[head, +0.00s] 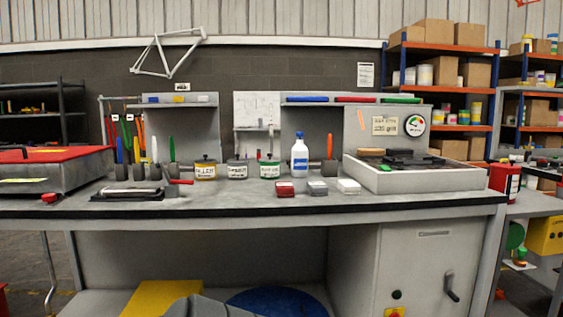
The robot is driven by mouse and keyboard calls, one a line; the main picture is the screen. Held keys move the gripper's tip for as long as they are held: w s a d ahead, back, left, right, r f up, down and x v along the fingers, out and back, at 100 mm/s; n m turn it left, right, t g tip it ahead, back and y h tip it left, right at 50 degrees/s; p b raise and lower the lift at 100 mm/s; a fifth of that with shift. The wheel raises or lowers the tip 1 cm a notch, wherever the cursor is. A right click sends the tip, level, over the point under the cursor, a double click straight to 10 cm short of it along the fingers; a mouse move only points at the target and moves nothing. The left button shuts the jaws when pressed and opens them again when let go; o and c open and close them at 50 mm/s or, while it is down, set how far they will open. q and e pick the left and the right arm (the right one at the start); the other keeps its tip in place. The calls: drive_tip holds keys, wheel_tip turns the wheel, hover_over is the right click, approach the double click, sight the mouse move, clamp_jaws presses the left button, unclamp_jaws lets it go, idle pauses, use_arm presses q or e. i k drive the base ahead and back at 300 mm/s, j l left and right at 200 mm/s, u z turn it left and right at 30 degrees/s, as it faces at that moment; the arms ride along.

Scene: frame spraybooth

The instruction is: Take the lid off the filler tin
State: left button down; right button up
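The filler tin (205,172) stands upright on the grey workbench (250,198), left of centre, with a yellowish-white label reading FILLER. A dark lid with a small knob (205,160) sits on top of it. Two similar lidded tins stand to its right: one grey with a white label (237,170), one with a green and white label (269,169). Neither of my grippers is in view.
A red-handled tool (180,181) lies just left of the filler tin. A blue-capped bottle (299,158) and several small blocks (285,189) stand to the right. A white tray (400,178) fills the right end. The bench front before the tin is clear.

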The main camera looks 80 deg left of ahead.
sight(206, 160)
drive_tip(key=u, duration=1.8)
